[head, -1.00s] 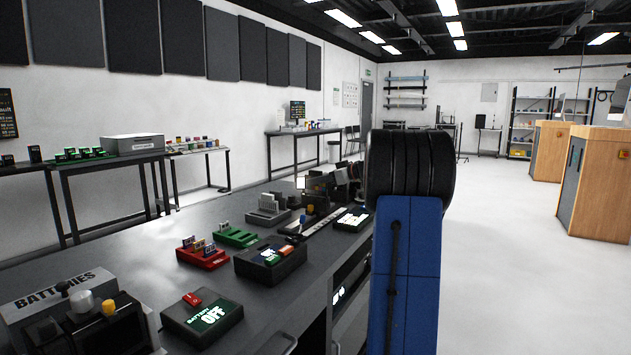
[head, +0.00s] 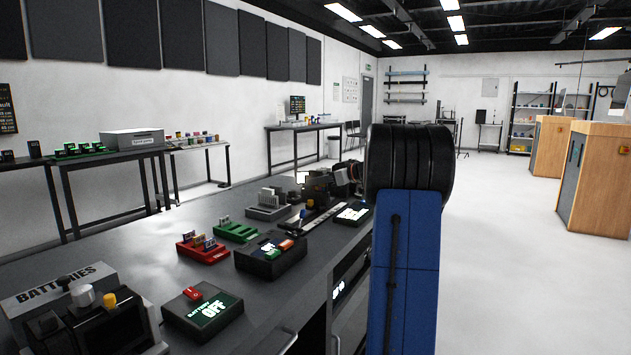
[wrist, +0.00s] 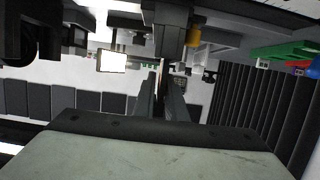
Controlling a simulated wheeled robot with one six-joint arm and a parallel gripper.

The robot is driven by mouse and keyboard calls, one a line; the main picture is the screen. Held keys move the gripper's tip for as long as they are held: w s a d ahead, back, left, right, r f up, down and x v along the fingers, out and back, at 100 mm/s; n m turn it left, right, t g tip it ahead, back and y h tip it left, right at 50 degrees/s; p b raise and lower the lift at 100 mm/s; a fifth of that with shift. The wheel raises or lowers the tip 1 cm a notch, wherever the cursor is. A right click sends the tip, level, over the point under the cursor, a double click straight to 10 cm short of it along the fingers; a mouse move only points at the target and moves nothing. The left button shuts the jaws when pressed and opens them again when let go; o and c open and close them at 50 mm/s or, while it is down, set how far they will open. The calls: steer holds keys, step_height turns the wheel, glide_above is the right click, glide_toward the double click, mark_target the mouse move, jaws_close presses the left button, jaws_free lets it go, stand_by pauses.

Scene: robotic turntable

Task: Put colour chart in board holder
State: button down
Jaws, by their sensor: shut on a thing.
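My gripper (wrist: 161,100) shows in the wrist view with its two dark fingers close together. A thin edge-on piece (wrist: 158,75) shows between them; I take it for the colour chart, but its face is hidden. In the head view my black arm joint covers most of the gripper. On the bench stand a grey slotted holder (head: 268,212) with pale upright pieces, a green holder (head: 236,234) and a red holder (head: 203,253). I cannot tell which one is the board holder. The green holder also shows at the right of the wrist view (wrist: 285,50).
The dark bench (head: 110,250) carries a battery box (head: 60,287), a battery switch unit (head: 202,317), a black control box (head: 270,262) and a cluster of devices near my arm. Wooden cabinets (head: 592,185) stand right. The floor between is clear.

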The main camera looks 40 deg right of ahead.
steer(key=shift+f, duration=0.5)
steer(key=c, duration=1.7)
jaws_free()
steer(key=v, duration=1.7)
steer(key=shift+s+r, duration=0.1)
steer(key=shift+s, duration=0.05)
